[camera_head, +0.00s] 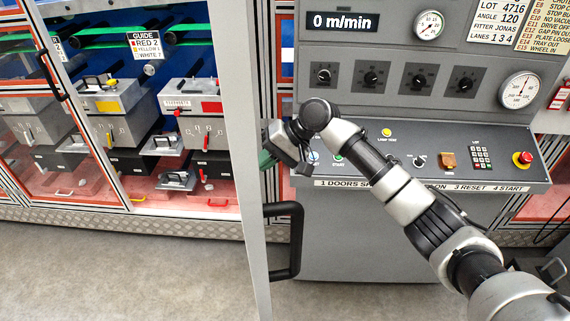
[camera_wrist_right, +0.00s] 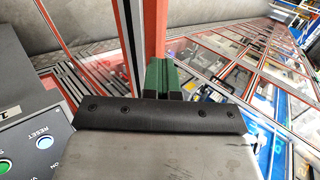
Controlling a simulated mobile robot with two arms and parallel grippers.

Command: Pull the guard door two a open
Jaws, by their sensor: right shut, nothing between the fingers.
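A guard door (camera_head: 222,120) stands swung out toward me, its pale frame seen nearly edge-on. Its black handle (camera_head: 285,240) is on the right side of that frame. I cannot read a label saying which door it is. My right gripper (camera_head: 266,158) is shut and empty, above the handle, close to the door's frame; contact is unclear. In the right wrist view, its green fingers (camera_wrist_right: 163,78) are together in front of an orange strip, beside a pale frame edge. My left gripper is not in view.
The control console (camera_head: 430,155) is behind my right arm, with a red stop button (camera_head: 522,158) at its right end. Grey machine units (camera_head: 108,105) stand in the bay left of the door. Another door's handle (camera_head: 52,76) is farther left. The floor (camera_head: 120,270) in front is clear.

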